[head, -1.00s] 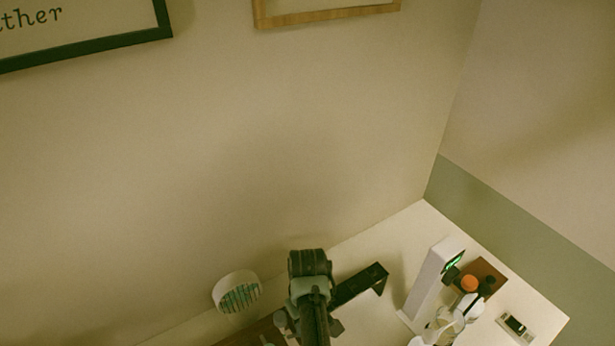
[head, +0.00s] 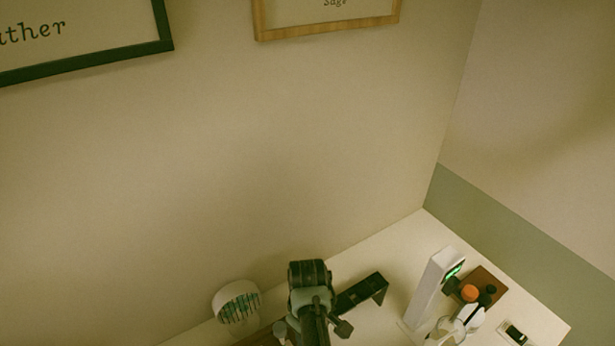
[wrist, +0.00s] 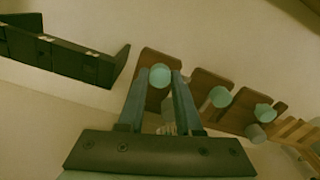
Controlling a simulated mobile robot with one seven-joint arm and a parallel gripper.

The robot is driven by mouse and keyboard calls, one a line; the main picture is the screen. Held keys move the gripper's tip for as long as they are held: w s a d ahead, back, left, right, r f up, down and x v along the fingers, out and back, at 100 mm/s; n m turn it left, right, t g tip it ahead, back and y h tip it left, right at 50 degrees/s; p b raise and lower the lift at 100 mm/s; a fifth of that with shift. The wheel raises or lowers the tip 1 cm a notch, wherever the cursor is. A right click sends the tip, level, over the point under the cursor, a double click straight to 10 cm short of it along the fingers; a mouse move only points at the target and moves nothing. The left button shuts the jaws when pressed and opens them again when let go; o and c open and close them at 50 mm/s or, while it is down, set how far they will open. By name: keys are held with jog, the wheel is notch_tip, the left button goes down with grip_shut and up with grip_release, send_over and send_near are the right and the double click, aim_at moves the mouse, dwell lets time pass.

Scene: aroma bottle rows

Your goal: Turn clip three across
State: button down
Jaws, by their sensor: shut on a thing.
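In the wrist view several brown wooden pieces stand in a row, each with a pale teal rounded piece at its front, which may be a clip. My gripper (wrist: 160,74) has its two fingers on either side of the nearest teal clip (wrist: 160,76) and is shut on it, in front of the left wooden piece (wrist: 147,64). A second teal clip (wrist: 221,97) and a third teal clip (wrist: 265,112) sit to its right, untouched. In the head view my arm hides the fingertips and the clips.
A dark bracket-like strip (head: 362,292) lies right of my arm. A white round-headed object with teal slats (head: 237,301) stands left. A white post with a green display (head: 433,287) and a brown tray (head: 490,278) with bottles are at right. A wall rises behind.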

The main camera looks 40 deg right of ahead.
jog(key=shift+w+d+r, duration=0.1)
jog(key=shift+r, duration=0.05)
jog(key=c, duration=0.6)
grip_release()
notch_tip(320, 180, up, 13)
jog(key=shift+f+b, duration=0.1)
jog(key=shift+b, duration=0.35)
